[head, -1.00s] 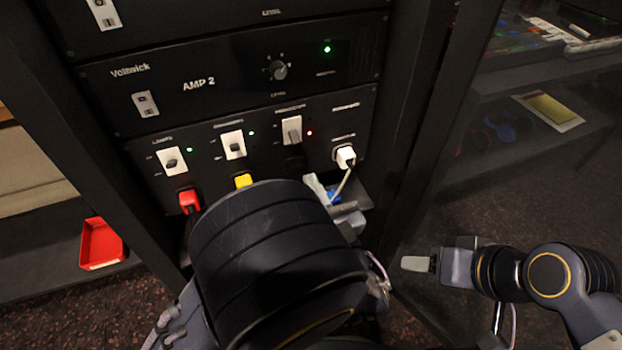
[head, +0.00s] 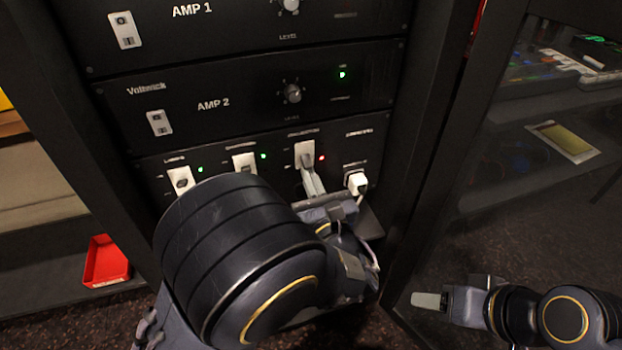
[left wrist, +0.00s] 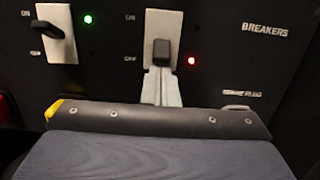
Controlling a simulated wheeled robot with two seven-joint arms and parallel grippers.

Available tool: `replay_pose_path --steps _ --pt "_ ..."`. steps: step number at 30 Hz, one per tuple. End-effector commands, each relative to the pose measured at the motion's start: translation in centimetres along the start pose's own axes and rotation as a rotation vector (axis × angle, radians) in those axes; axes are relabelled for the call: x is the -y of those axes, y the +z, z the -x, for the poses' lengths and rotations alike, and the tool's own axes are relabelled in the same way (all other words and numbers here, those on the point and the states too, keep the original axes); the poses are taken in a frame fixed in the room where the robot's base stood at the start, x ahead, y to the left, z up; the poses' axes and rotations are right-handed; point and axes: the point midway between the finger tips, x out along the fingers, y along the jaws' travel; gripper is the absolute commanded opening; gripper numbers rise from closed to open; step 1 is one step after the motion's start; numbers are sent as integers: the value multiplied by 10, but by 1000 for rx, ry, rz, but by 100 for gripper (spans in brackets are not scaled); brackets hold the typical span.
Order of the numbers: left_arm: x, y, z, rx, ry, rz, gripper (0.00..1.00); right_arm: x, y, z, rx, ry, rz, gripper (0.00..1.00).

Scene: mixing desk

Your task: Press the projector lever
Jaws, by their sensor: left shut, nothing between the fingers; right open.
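The projector lever (head: 306,158) is the third switch on the lower panel, a dark lever on a pale plate with a red light beside it. My right gripper (head: 430,300) is open and empty at the lower right, away from the panel.
Two other switches (head: 181,180) (head: 244,163) have green lights. A white plug (head: 357,183) with a cable sits right of the lever. The AMP 2 unit (head: 230,100) is above. A red tray (head: 106,262) lies at left, and a glass door (head: 520,180) stands at right.

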Motion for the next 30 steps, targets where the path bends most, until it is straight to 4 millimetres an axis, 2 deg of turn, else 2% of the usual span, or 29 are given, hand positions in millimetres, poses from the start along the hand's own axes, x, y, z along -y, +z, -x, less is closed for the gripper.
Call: replay_pose_path --steps 5,25,30 --pt "0 6 0 -36 0 0 0 5 -6 11 0 0 0 56" --pt "0 10 3 -152 1 1 0 16 -18 35 0 0 0 56" --pt "0 16 4 -211 1 1 0 23 -25 50 0 0 0 56"
